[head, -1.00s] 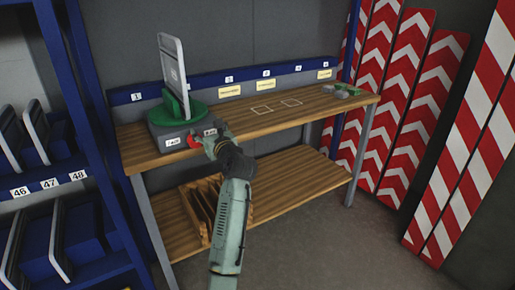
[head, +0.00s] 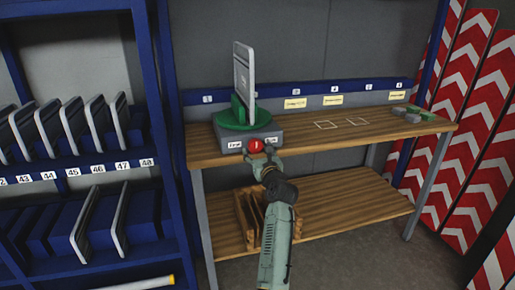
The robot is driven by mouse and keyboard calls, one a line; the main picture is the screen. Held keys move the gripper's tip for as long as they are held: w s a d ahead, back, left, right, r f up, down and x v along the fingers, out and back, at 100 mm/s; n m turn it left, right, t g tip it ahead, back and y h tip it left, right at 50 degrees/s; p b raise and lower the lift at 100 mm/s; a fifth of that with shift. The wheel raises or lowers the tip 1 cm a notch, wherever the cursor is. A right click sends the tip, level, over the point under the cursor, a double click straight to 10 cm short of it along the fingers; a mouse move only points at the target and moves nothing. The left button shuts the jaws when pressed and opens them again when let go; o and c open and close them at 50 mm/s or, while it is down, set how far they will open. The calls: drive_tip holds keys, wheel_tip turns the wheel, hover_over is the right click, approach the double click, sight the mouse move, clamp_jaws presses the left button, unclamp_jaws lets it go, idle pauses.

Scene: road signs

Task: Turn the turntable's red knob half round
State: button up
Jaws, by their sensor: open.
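The turntable (head: 235,117) is a green disc on a grey box base at the left end of the workbench. A grey sign plate (head: 243,72) stands upright in a green holder on it. The red knob (head: 255,146) is on the front of the base, between two small white labels. My gripper (head: 259,151) is open at the knob, with its fingers close around or just in front of it. I cannot tell whether the fingers touch the knob.
The wooden workbench (head: 400,128) has free room in its middle, with white outlined squares. Small grey and green items (head: 412,113) lie at its right end. A blue rack (head: 150,130) with several sign plates stands left. Red-and-white striped boards (head: 470,120) lean at right.

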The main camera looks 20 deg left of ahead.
drive_tip(key=shift+x, duration=1.1)
drive_tip(key=shift+c, duration=0.3)
drive_tip(key=c, duration=1.1)
